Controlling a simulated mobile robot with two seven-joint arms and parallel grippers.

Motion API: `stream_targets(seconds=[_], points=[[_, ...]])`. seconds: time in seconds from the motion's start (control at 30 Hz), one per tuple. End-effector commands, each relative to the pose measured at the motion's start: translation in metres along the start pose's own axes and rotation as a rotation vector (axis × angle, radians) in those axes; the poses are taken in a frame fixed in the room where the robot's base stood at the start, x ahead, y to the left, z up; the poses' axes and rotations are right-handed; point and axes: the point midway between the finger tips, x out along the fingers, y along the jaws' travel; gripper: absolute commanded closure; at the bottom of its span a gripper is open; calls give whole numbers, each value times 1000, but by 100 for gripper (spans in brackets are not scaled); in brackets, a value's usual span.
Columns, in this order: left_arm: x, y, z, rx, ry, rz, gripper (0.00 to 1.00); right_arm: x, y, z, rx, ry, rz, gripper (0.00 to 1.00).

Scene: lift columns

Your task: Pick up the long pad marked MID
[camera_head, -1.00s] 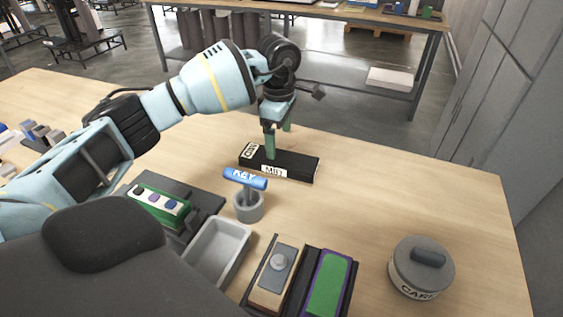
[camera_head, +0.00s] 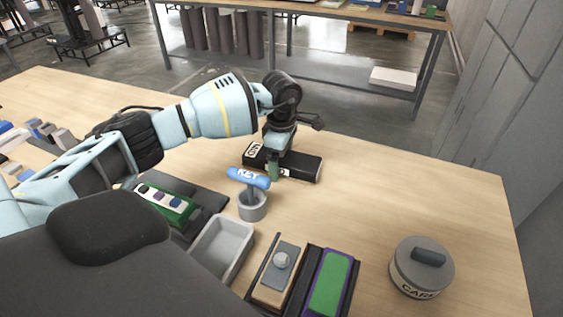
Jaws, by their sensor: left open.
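The long black pad (camera_head: 305,166) lies on the wooden table beyond the blue KEY handle. A white label shows at its left end, and the MID label on its near side is mostly covered by a finger. My left gripper (camera_head: 276,160) is open and pointing down at the pad's left-middle part. Its near green finger is in front of the pad's near side. The far finger is hidden, so I cannot tell whether either finger touches the pad. My right gripper is not in view.
A grey tray (camera_head: 222,246), a green-topped block (camera_head: 329,283) and a round lidded CARE tin (camera_head: 421,268) stand nearer. The table's right side is mostly clear.

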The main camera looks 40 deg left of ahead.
Motion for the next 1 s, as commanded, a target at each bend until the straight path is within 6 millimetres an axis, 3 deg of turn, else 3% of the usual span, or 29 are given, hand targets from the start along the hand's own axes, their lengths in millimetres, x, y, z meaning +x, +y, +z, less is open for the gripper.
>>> stream_targets(seconds=[0.07,0.53,0.83,1.0], points=[[0,0,0,0,0,0,12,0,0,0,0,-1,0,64],[-1,0,0,0,0,0,73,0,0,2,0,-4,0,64],[-7,1,1,1,-2,3,73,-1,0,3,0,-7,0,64],[-30,1,1,0,-3,5,73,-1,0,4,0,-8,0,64]])
